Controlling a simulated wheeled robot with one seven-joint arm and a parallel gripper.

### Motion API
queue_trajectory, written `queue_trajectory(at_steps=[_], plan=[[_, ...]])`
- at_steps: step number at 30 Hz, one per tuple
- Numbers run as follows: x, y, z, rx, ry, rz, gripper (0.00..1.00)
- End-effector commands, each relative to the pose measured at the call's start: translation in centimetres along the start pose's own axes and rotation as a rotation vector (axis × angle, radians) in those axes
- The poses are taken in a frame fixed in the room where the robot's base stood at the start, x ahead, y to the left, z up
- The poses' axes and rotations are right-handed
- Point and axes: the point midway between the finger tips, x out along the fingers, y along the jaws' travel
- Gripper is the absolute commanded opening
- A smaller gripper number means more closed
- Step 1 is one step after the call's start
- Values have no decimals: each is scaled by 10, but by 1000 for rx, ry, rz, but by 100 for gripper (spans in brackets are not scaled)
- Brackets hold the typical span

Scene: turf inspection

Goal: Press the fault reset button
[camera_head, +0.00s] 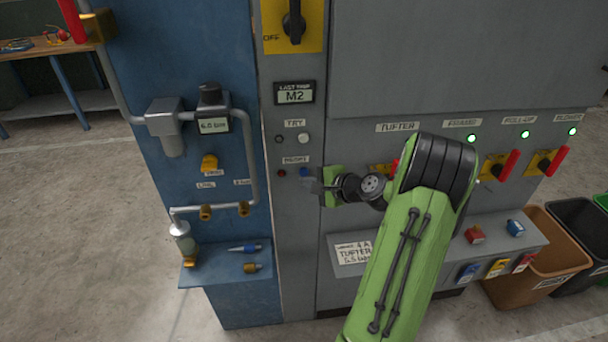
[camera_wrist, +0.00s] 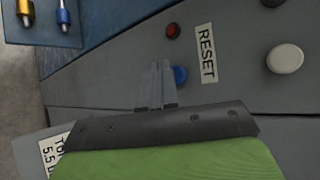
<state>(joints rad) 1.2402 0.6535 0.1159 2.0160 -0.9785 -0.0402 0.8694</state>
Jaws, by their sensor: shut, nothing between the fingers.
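The blue reset button (camera_wrist: 180,75) is on the grey panel beside the "RESET" label (camera_wrist: 206,54) in the wrist view. In the head view the blue button (camera_head: 304,172) shows just left of my gripper's tip. My gripper (camera_head: 312,186) is shut and empty. In the wrist view its fingers (camera_wrist: 160,78) reach up beside the button and partly cover its edge. I cannot tell whether the fingertips touch it. A small red lamp (camera_wrist: 173,31) sits by the label, and a larger white button (camera_wrist: 285,59) is farther right.
A blue pneumatic panel (camera_head: 145,90) with pipes and a small shelf (camera_head: 225,275) stands left of the column. Right of my arm are red-handled switches (camera_head: 508,165) and green lamps on the cabinet. A ledge (camera_head: 520,240) juts out below, with bins (camera_head: 540,255) beyond it.

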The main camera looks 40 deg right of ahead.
Motion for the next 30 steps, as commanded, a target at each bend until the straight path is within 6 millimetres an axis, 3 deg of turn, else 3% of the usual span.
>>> queue_trajectory(at_steps=[8,21,30], plan=[[-2,1,1,0,1,0,0],[-31,24,22,1,1,1,0],[-35,26,26,1,0,1,0]])
